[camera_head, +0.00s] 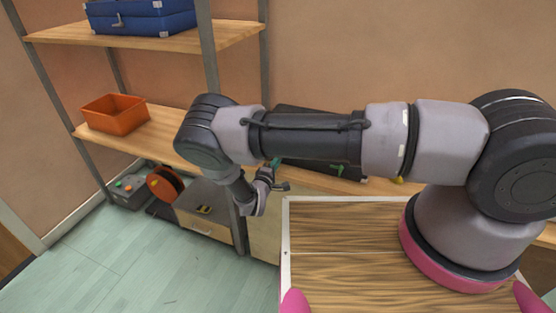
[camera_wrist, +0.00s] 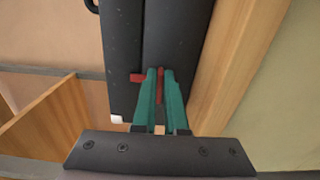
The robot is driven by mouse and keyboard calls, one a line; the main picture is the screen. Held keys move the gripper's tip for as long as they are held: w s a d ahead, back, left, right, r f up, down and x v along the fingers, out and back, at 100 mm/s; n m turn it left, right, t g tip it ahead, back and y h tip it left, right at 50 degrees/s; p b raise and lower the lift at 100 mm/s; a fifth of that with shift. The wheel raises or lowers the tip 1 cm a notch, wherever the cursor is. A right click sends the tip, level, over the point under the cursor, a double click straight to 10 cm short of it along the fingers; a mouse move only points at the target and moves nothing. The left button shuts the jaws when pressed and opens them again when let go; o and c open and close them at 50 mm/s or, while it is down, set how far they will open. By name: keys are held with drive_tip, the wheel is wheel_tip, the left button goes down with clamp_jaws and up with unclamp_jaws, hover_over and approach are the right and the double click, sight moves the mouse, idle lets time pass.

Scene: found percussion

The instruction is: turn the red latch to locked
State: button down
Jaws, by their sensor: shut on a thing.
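A black case (camera_wrist: 180,40) fills the upper middle of the wrist view, with a seam along it. The red latch (camera_wrist: 160,86) shows as a narrow upright strip on the case, between my teal fingertips. My gripper (camera_wrist: 161,72) is shut on it. A second small red piece (camera_wrist: 137,77) sits just left of the fingers, across the seam's left side; I cannot tell whether it joins the latch. In the head view the black case (camera_head: 310,172) lies on a shelf behind my arm, with a green latch (camera_head: 338,169) at its front. The red latch is hidden there.
An orange bin (camera_head: 115,115) stands on the middle shelf, and a blue case (camera_head: 140,18) on the top shelf. A grey upright post (camera_head: 208,50) stands near my wrist. A wooden board (camera_wrist: 235,65) runs along the black case's right side in the wrist view.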

drive_tip(key=shift+f, duration=0.1)
idle(0.3)
drive_tip(key=c, duration=1)
unclamp_jaws()
drive_tip(key=shift+o, duration=0.2)
drive_tip(key=v, duration=1.1)
